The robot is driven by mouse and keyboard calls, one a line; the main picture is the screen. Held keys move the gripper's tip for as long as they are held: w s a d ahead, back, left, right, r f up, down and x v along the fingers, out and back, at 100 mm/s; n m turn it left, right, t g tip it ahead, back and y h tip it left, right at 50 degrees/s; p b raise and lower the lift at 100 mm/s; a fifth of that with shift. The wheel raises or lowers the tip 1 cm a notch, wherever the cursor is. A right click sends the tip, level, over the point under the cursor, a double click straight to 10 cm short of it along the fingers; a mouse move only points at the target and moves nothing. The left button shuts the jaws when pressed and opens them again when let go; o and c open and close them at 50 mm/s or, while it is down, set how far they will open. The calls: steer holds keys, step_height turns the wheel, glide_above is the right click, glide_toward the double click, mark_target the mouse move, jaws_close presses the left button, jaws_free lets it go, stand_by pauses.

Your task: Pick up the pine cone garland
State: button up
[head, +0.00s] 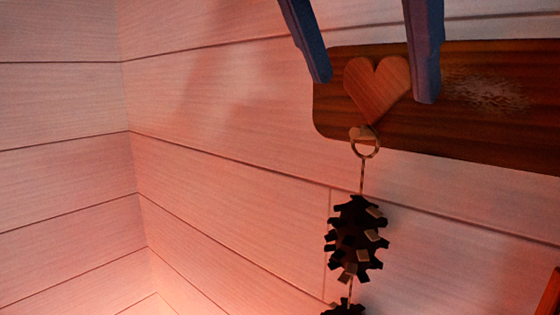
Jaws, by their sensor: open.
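The pine cone garland (356,238) hangs against the wall in the head view. It has a metal ring at its top, a short cord, a dark brown cone with lighter scales, and the top of a second cone cut off by the lower picture edge. The ring hangs at a small peg below a wooden heart (377,88) on a dark wooden board (470,125). My gripper (372,88) reaches in from the top with two blue-grey fingers, wide apart and empty. The fingertips show on either side of the heart, above the ring. Their distance from the wall is hard to tell.
The pale plank wall (230,150) meets another plank wall (60,170) in a corner at the left. The board runs off the right edge. A reddish-brown wooden piece (550,295) shows at the lower right edge. The space left of the garland is clear.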

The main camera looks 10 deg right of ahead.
steer(key=y, duration=0.1)
glide_toward(368, 192)
steer(key=shift+w+d+f+n, duration=0.15)
steer(key=shift+w+f, duration=0.1)
steer(key=shift+f, duration=0.25)
steer(key=shift+w+d+f+n, duration=0.15)
steer(key=shift+w+d+f, duration=0.05)
steer(key=shift+f, duration=0.25)
steer(key=shift+d+f, duration=0.2)
steer(key=shift+d, duration=0.15)
steer(key=x, duration=0.4)
steer(key=shift+w+a+f, duration=0.1)
steer(key=shift+a+f, duration=0.1)
steer(key=shift+w+d+f, duration=0.2)
steer(key=shift+d+f, duration=0.05)
steer(key=shift+f, duration=0.05)
steer(key=shift+s+d, duration=0.1)
steer(key=shift+c, duration=1.2)
jaws_close()
